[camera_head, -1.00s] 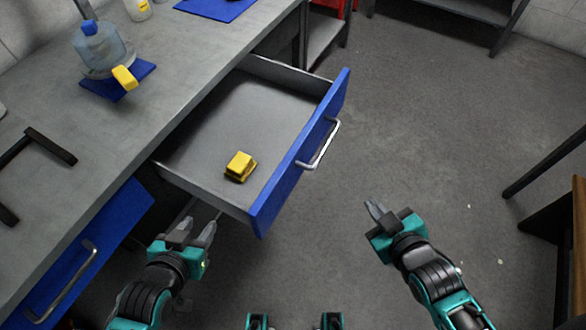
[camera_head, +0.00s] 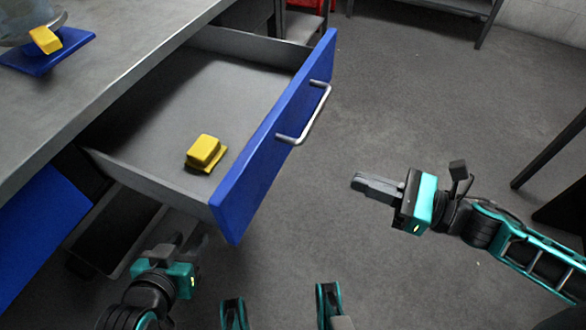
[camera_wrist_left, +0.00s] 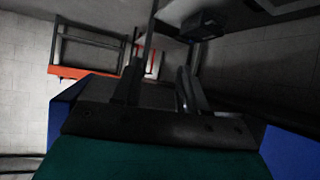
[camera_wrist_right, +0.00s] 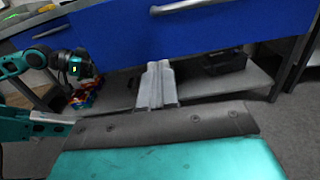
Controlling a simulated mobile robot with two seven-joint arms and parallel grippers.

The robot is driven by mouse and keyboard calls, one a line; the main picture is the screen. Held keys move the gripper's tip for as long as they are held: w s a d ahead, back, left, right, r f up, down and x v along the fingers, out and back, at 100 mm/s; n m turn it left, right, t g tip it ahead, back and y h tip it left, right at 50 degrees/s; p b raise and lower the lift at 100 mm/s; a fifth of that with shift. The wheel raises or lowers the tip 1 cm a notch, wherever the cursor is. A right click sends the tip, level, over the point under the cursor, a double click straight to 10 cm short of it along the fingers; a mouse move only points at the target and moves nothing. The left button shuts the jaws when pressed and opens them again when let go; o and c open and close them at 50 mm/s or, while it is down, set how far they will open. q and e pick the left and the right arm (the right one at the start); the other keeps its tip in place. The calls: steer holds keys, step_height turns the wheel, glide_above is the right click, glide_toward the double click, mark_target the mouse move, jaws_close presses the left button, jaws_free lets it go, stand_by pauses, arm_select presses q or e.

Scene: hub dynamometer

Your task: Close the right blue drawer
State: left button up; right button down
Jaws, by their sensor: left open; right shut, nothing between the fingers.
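The right blue drawer (camera_head: 275,130) stands pulled out from the grey workbench, with a silver bar handle (camera_head: 308,118) on its front. A yellow object (camera_head: 204,152) lies inside it. My right gripper (camera_head: 356,184) is shut and empty, out in front of the drawer, pointing toward its front and apart from it. In the right wrist view the blue front (camera_wrist_right: 210,35) and handle show above the shut fingers (camera_wrist_right: 157,82). My left gripper (camera_head: 183,245) is open and empty, low beside the drawer's near corner. The left wrist view shows its two fingers apart (camera_wrist_left: 158,85).
The workbench top (camera_head: 110,85) bears a blue mat (camera_head: 45,65) with a yellow-handled item at upper left. Another blue drawer front (camera_head: 38,235) is at left. A shelf unit stands at the back. The floor (camera_head: 420,110) right of the drawer is clear.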

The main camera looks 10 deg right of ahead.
mark_target(277, 154)
arm_select(q)
steer(key=shift+d+f+b, duration=0.3)
steer(key=shift+f+b, duration=0.05)
steer(key=shift+b, duration=0.3)
arm_select(e)
steer(key=shift+n, duration=0.3)
steer(key=x, duration=1.4)
steer(key=shift+s+f, duration=0.1)
arm_select(q)
steer(key=shift+f, duration=0.1)
arm_select(e)
steer(key=shift+a, duration=0.1)
